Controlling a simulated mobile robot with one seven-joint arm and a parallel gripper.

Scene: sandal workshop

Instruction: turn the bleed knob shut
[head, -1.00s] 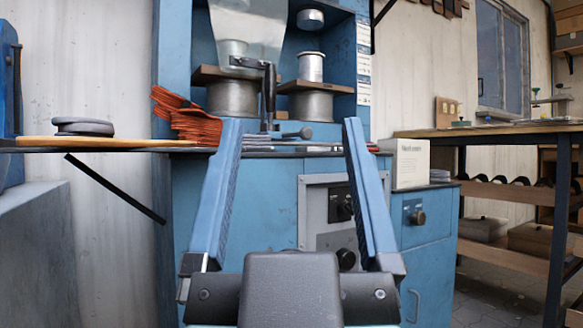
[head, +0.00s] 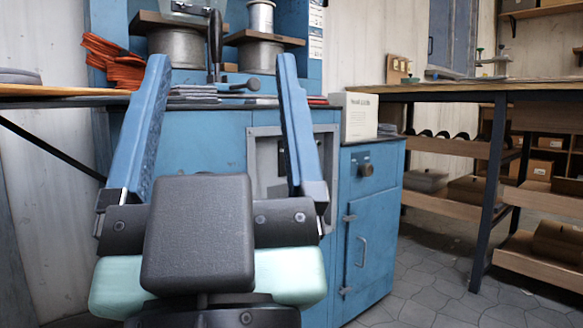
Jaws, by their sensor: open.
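My gripper (head: 222,64) is open and empty, its two blue fingers pointing up and apart in front of the blue press cabinet (head: 210,145). A dark round knob (head: 367,169) sits on a small plate on the lower side cabinet (head: 372,225), to the right of my gripper and clear of it. A grey control panel (head: 263,160) on the press front is partly behind my right finger, which hides most of its controls. No label is readable, so I cannot tell which control is the bleed knob.
A white box (head: 356,116) stands on the side cabinet. A wooden bench (head: 480,88) with dark legs and shelves stands at right. A black-handled lever (head: 215,40) rises above the press counter. Tiled floor (head: 420,290) is free between side cabinet and bench.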

